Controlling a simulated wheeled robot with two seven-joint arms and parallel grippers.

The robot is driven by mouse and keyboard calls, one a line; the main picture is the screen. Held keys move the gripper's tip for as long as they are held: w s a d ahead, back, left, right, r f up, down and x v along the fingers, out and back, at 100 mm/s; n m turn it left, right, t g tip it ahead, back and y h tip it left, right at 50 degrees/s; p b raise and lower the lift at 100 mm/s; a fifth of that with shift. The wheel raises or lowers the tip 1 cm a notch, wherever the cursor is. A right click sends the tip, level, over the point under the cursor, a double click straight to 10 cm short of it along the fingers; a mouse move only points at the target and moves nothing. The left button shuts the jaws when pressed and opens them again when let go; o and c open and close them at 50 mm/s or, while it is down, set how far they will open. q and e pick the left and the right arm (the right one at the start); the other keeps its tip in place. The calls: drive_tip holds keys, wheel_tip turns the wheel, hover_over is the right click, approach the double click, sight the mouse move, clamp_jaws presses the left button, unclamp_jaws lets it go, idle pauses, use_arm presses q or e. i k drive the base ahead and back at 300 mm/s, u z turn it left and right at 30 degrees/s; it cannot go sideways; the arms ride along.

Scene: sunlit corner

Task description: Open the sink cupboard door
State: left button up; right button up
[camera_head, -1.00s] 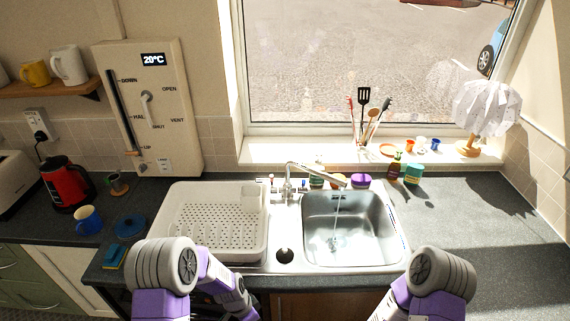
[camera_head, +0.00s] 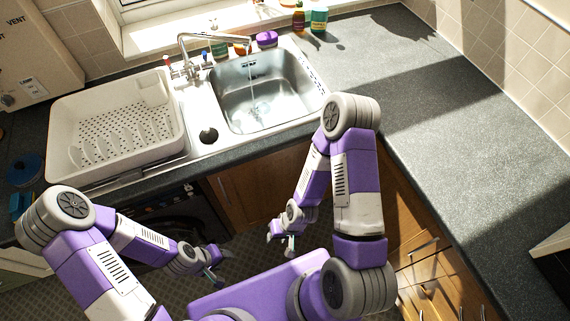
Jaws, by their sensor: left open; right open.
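The sink cupboard door (camera_head: 250,190) is a brown wooden panel under the sink (camera_head: 255,95). It looks shut, and its right part is hidden behind my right arm. I cannot make out its handle. My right gripper (camera_head: 280,241) is open and empty, low in front of the cupboard and apart from the door. My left gripper (camera_head: 221,266) is open and empty, lower and further left, above the floor.
A white dish rack (camera_head: 115,125) stands left of the sink, and water runs from the tap (camera_head: 205,42). Wooden drawers (camera_head: 425,260) with metal handles are at the right. The dark worktop (camera_head: 440,110) on the right is mostly clear. Patterned floor (camera_head: 150,285) shows below.

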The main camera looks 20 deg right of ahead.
sight(252, 194)
drive_tip(key=z, duration=2.3)
drive_tip(key=k, duration=1.3)
drive_tip(key=u, duration=2.15)
drive_tip(key=i, duration=0.5)
